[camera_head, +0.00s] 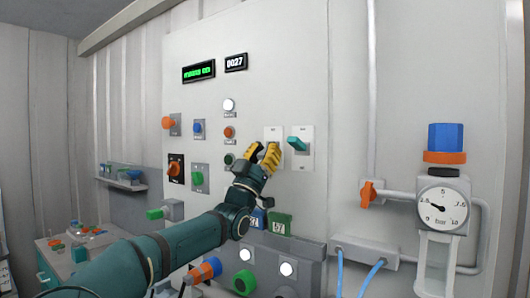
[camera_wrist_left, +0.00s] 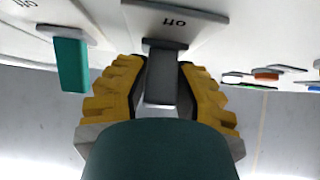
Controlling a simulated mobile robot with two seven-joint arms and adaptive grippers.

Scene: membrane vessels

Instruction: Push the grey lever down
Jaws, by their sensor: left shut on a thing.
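The grey lever (camera_wrist_left: 161,78) sticks out from its white plate in the left wrist view, below a label that reads "off" upside down. My left gripper (camera_wrist_left: 160,85) has its yellow fingers on both sides of the lever and is shut on it. In the head view my left gripper (camera_head: 263,157) is at the white lever plate (camera_head: 274,132), and its fingers hide the lever. My right gripper is not in view.
A teal lever (camera_head: 297,144) on a like plate is just right of the gripper. Buttons and knobs, such as a red-orange one (camera_head: 229,132), lie to the left. An orange valve handle (camera_head: 368,194) and a pressure gauge (camera_head: 443,206) are further right.

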